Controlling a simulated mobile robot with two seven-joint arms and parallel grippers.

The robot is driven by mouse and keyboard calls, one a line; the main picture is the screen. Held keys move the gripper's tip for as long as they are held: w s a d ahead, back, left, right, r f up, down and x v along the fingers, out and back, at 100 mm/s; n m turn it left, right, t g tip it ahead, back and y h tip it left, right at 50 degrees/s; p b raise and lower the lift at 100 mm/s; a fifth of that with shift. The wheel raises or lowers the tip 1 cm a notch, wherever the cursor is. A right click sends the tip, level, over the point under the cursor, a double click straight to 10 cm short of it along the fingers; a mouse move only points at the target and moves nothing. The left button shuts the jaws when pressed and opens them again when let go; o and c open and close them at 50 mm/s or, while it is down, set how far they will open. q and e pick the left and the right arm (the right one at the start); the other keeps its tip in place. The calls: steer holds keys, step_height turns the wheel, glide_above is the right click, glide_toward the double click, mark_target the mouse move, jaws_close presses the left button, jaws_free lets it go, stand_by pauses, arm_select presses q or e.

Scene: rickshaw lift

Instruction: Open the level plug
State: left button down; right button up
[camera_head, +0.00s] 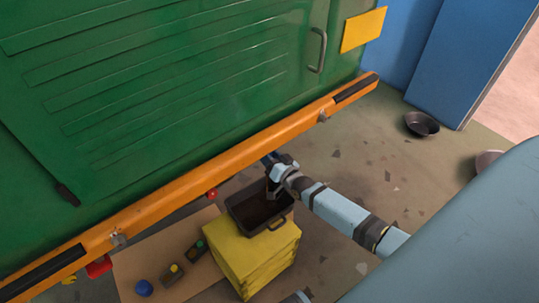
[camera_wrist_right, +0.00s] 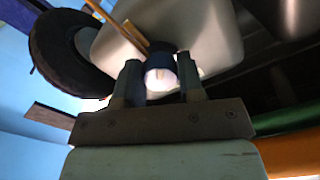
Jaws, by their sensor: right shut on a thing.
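My right gripper (camera_head: 272,163) reaches in under the orange bumper (camera_head: 190,185) of the green vehicle, above the back of a dark pan. In the right wrist view its two fingers (camera_wrist_right: 160,82) stand on either side of a small round part with a white face and a dark blue body (camera_wrist_right: 160,62), which looks like the level plug; they are shut on it. The part sits against a dark opening below a pale grey housing (camera_wrist_right: 185,25). In the head view the bumper and gripper hide the plug. My left gripper is not in view.
The dark pan (camera_head: 235,201) rests on a yellow block (camera_head: 245,258) below the gripper. A blue ball (camera_head: 144,288) and small dark boxes (camera_head: 171,275) lie on a brown mat. A black bowl (camera_head: 421,124) stands on the floor at right. A tyre (camera_wrist_right: 62,50) is close in the wrist view.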

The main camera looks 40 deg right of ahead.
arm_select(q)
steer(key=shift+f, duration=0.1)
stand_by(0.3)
arm_select(e)
steer(key=o, duration=0.9)
arm_select(q)
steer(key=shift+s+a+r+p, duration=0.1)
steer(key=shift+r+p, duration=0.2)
steer(key=shift+p, duration=0.6)
arm_select(e)
steer(key=s, duration=0.9)
steer(key=s+d, duration=0.1)
steer(key=s, duration=0.3)
steer(key=shift+s, duration=0.4)
